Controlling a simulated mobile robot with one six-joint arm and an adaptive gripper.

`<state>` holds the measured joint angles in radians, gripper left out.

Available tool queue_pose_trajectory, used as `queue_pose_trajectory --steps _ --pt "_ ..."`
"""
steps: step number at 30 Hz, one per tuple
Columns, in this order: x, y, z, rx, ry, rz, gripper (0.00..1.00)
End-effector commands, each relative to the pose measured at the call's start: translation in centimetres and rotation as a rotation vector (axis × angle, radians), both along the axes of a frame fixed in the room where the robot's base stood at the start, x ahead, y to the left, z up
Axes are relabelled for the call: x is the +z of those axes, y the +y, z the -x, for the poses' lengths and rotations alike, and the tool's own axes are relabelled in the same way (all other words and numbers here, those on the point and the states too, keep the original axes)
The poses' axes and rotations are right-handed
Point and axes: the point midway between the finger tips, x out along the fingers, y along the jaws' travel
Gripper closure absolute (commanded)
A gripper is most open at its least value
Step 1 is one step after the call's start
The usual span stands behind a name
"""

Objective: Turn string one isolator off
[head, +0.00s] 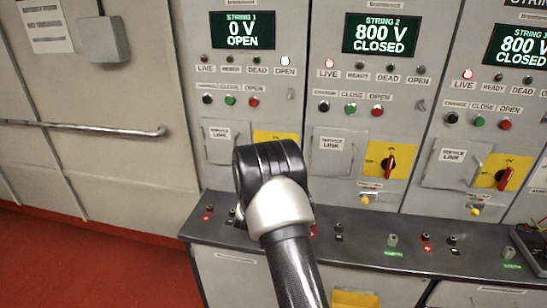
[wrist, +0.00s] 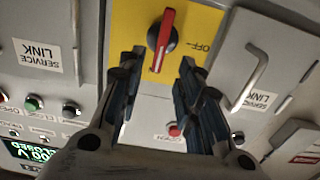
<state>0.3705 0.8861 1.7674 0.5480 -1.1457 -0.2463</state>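The string 1 panel's display (head: 243,29) in the head view reads 0 V OPEN, and its white OPEN lamp (head: 285,61) is lit. The string 1 isolator's yellow plate (head: 275,137) shows only a top strip there; my arm hides the rest. In the wrist view, which looks upside down, the red and black isolator handle (wrist: 161,42) stands nearly upright on its yellow plate (wrist: 125,30), with OFF printed to its right. My gripper (wrist: 157,66) is open and empty, its fingers spread to both sides of the handle's lower end. Contact cannot be told.
The string 2 isolator (head: 388,164) and string 3 isolator (head: 504,177) are to the right, with displays reading 800 V CLOSED. A service link door with a handle (wrist: 252,75) stands close to my right finger. A sloping console (head: 375,245) juts out below the panels. A handrail (head: 90,128) runs along the left wall.

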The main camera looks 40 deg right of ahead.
Motion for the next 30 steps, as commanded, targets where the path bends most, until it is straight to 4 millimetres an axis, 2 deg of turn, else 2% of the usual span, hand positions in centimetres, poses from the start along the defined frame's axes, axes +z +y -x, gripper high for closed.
queue_pose_trajectory --steps 1,6,12,25,30 --pt "-0.1 -1.0 -0.7 -0.002 -0.002 0.001 0.68" --pt "-0.1 -3.6 -3.0 -0.001 -0.001 0.002 0.68" --pt "-0.1 -5.5 -4.7 0.000 -0.001 0.001 0.68" --pt "0.0 -6.2 -5.3 0.001 0.001 0.000 0.68" --pt "0.0 -6.2 -5.3 0.001 0.001 0.001 0.78"
